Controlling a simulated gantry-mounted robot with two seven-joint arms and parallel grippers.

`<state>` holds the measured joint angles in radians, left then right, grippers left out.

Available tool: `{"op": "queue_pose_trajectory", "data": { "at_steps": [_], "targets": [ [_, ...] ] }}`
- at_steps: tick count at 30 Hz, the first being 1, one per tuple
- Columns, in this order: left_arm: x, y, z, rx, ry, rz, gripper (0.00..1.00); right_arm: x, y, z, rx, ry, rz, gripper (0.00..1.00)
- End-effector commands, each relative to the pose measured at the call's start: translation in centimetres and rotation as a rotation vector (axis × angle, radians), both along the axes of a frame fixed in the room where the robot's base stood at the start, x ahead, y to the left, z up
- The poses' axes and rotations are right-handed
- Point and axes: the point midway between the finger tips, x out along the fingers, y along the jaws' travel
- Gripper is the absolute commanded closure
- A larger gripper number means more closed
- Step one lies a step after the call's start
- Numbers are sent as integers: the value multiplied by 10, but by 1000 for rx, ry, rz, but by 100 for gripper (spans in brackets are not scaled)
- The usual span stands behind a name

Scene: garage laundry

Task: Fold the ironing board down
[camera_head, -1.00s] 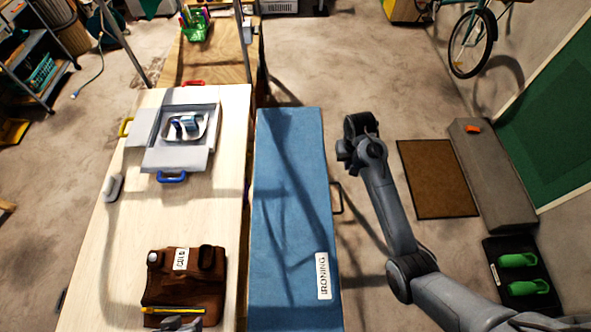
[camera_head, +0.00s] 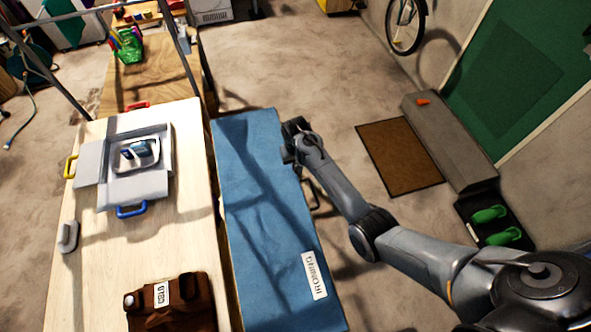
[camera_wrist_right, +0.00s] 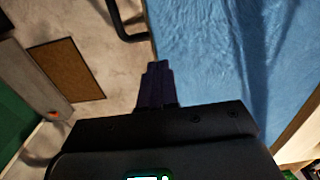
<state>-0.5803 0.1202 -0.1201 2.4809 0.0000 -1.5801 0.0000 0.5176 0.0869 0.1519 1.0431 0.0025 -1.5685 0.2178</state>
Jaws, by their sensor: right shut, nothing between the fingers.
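The blue ironing board (camera_head: 262,200) is flat and level beside the pale worktable, with a white "IRONING" label (camera_head: 314,275) near its front end. A dark bar handle (camera_head: 315,196) sticks out from its right long side; it also shows at the top of the right wrist view (camera_wrist_right: 122,22). My right gripper (camera_head: 290,140) is at the board's far right edge, beyond the handle. In the right wrist view its fingers (camera_wrist_right: 156,75) are shut and empty, with the board's blue edge beside them; contact cannot be told. My left gripper is not in view.
The worktable (camera_head: 190,205) on the left holds a grey open box (camera_head: 148,185) and a brown bag (camera_head: 165,315). A brown mat (camera_head: 398,158), a grey bench (camera_head: 445,140) and green shoes (camera_head: 490,214) lie right. Floor beyond the board is clear.

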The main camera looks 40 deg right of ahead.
Motion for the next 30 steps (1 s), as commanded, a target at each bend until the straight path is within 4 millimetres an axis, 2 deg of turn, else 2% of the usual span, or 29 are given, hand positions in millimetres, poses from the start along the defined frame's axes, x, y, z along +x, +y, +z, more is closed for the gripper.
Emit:
{"op": "queue_pose_trajectory", "data": {
  "at_steps": [3,9,24,30],
  "targets": [
    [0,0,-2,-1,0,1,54,0,0,-16,-1,1,0,100],
    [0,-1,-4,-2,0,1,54,0,0,-29,-1,-1,0,100],
    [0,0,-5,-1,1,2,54,0,-1,-33,1,-2,-1,100],
    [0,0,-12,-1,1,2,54,-2,-2,-46,37,-16,-4,100]
  ]
}}
